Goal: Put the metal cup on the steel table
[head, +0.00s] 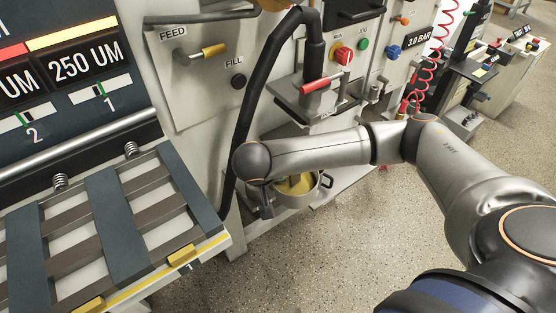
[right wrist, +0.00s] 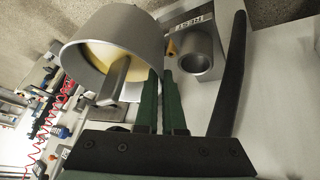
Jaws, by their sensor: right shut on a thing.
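The metal cup (head: 318,190) is a round grey vessel with yellow content, below my right forearm in the head view. It fills the upper left of the right wrist view (right wrist: 85,42), its mouth towards the camera and a flat bar across the opening. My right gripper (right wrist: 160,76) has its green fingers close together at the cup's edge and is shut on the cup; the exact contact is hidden. In the head view the wrist covers the cup's left side. I cannot tell whether the cup rests on anything. My left gripper is not in view.
A pale ledge (head: 345,183) runs beside the cup along the machine. A black hose (head: 250,100) hangs close to my right wrist. A slatted rack (head: 110,225) stands at left. A small grey cylinder (right wrist: 195,55) sits by a "REST" label. Speckled floor (head: 340,260) is clear in front.

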